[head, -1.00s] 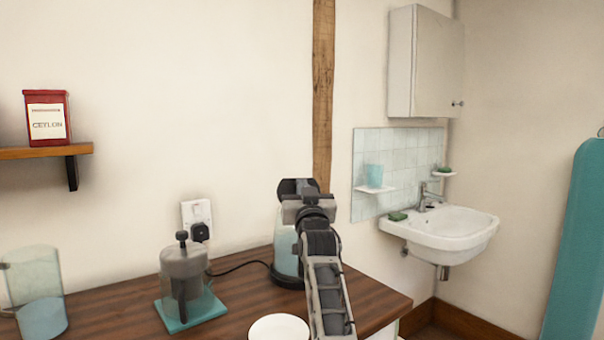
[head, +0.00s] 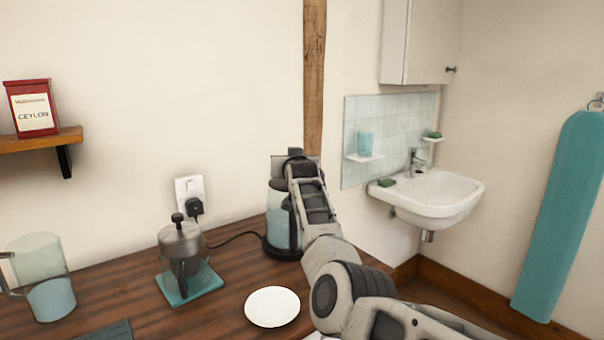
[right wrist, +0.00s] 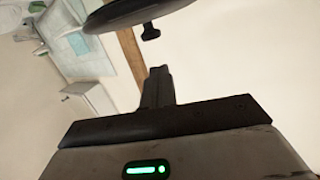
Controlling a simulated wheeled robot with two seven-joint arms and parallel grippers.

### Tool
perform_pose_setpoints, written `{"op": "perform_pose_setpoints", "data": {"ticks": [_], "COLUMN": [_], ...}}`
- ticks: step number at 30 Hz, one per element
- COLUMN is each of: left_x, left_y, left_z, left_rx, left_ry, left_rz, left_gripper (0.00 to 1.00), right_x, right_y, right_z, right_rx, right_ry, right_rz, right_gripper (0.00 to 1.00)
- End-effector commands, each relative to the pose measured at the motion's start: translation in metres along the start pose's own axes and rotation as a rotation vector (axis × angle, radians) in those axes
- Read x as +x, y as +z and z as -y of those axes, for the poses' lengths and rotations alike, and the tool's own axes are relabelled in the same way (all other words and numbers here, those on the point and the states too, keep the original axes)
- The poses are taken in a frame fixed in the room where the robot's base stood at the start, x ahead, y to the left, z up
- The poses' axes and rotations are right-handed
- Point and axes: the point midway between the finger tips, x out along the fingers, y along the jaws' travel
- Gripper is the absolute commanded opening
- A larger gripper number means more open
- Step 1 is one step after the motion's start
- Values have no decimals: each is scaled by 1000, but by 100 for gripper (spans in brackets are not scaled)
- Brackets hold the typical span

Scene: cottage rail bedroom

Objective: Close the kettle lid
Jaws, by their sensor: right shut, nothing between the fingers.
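The kettle (head: 278,222) has a clear body and a dark base, and stands near the back right of the wooden counter. My right gripper (head: 293,156) is over its top in the head view and, with the arm, hides much of the upper part. In the right wrist view a dark round lid (right wrist: 135,12) with a small knob shows at the top edge. My right gripper (right wrist: 158,72) is shut and empty there, with a visible gap between its fingertips and the lid. The lid's exact angle is hard to tell. My left gripper is not in view.
A cafetiere (head: 182,250) stands on a teal mat (head: 205,284) left of the kettle. A white plate (head: 272,307) lies in front, near my right arm. A glass jug (head: 42,258) is at far left. The kettle's cord runs to the wall socket (head: 191,192).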

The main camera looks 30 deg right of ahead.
Motion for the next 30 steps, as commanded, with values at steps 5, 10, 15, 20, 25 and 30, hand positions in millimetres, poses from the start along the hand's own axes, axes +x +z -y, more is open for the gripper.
{"op": "perform_pose_setpoints", "data": {"ticks": [5, 10, 15, 20, 25, 30], "left_x": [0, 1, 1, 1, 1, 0], "left_y": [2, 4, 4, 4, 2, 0], "left_z": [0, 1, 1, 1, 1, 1], "left_rx": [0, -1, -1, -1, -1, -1], "left_ry": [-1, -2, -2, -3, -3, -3], "left_rz": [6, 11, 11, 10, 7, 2], "left_gripper": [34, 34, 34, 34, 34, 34], "right_x": [7, 10, 12, 13, 13, 13], "right_y": [6, 9, 11, 12, 12, 12], "right_z": [-2, -3, -4, -4, -4, -4], "right_rx": [-1, 4, 4, 6, 6, 6], "right_ry": [1, 5, 7, 8, 8, 8], "right_rz": [4, 80, 118, 130, 131, 131], "right_gripper": [0, 0, 0, 0, 0, 0]}}
